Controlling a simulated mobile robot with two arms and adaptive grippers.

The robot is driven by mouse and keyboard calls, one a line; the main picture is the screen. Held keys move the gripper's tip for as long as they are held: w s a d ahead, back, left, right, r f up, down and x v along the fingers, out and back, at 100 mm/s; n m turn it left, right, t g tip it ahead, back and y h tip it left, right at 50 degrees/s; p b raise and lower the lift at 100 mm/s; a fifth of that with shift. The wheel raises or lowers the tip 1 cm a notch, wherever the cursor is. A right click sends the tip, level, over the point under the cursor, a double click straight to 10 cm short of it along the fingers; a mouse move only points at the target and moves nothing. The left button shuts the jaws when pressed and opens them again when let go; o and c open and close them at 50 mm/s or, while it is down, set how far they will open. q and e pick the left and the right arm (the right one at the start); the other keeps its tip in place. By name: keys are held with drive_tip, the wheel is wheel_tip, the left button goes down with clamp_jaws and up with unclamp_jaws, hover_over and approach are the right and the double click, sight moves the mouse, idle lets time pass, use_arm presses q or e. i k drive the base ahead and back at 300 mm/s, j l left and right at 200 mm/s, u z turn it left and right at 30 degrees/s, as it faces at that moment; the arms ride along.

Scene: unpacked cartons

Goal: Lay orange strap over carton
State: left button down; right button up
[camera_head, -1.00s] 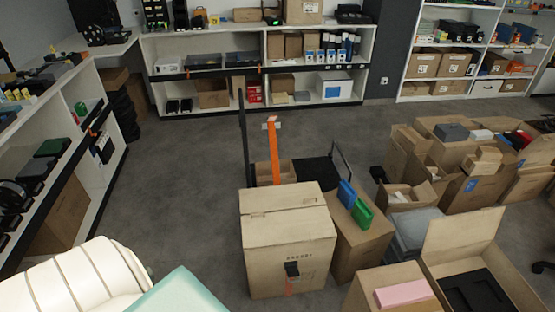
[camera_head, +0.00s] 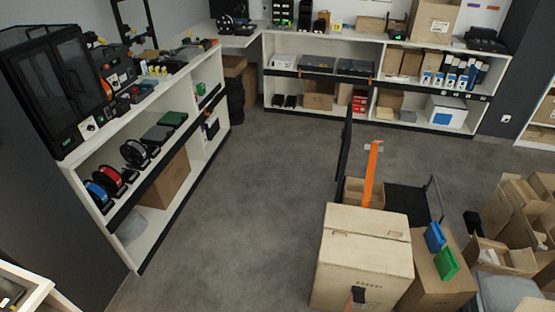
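The orange strap (camera_head: 370,172) stands upright as a narrow band behind the large closed carton (camera_head: 365,250). Its upper end rises above the carton's back edge, and its lower end is hidden behind the carton. The carton's top (camera_head: 370,222) is bare in this view. Neither of my grippers is in view.
A smaller carton (camera_head: 425,278) with a blue box (camera_head: 434,237) and a green box (camera_head: 446,263) stands right of the large carton. A black cart frame (camera_head: 345,155) rises behind. Open floor (camera_head: 235,215) lies left. Shelves (camera_head: 165,185) line the left and back.

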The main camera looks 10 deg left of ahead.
sight(373, 147)
drive_tip(key=i+j+u, duration=0.75)
drive_tip(key=i+u, duration=0.35)
drive_tip(key=i, duration=0.2)
drive_tip(key=i+l+z, duration=0.25)
drive_tip(key=i+z, duration=0.15)
drive_tip(key=i, duration=0.45)
drive_tip(key=i+z, duration=0.4)
drive_tip(key=i, duration=0.45)
drive_tip(key=i+j+z, duration=0.35)
drive_tip(key=i, duration=0.5)
drive_tip(key=i+z, duration=0.2)
drive_tip(key=i, duration=0.45)
drive_tip(key=i+j+z, duration=0.2)
drive_tip(key=i, duration=0.45)
drive_tip(key=i+j+z, duration=0.15)
drive_tip(key=i, duration=0.5)
